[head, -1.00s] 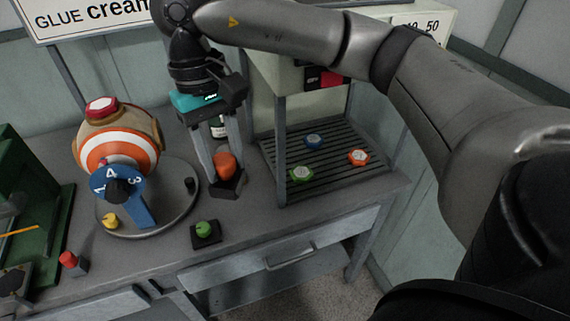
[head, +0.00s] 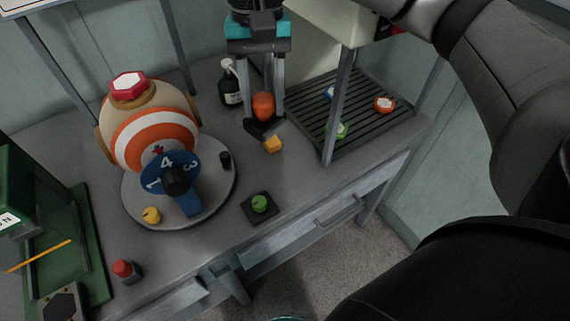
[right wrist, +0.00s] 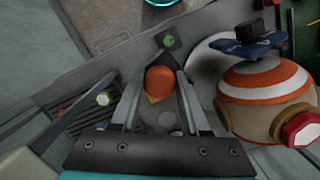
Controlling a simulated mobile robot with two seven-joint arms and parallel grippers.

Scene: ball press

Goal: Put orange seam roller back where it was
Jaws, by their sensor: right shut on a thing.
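The orange seam roller (head: 263,106) is between the fingers of my right gripper (head: 263,112), which is shut on it and points down over the back of the bench. In the right wrist view the orange roller (right wrist: 160,80) shows between the fingertips (right wrist: 160,88). A small yellow-orange block (head: 272,144) lies close in front of the gripper in the head view. I cannot tell whether the roller touches the bench. My left gripper is not in view.
A striped ball machine (head: 150,120) on a round plate stands left of the gripper. A dark bottle (head: 230,88) is just behind. A slatted rack (head: 375,128) with coloured caps and a post (head: 338,110) are to the right. A green knob on a black pad (head: 259,206) lies in front.

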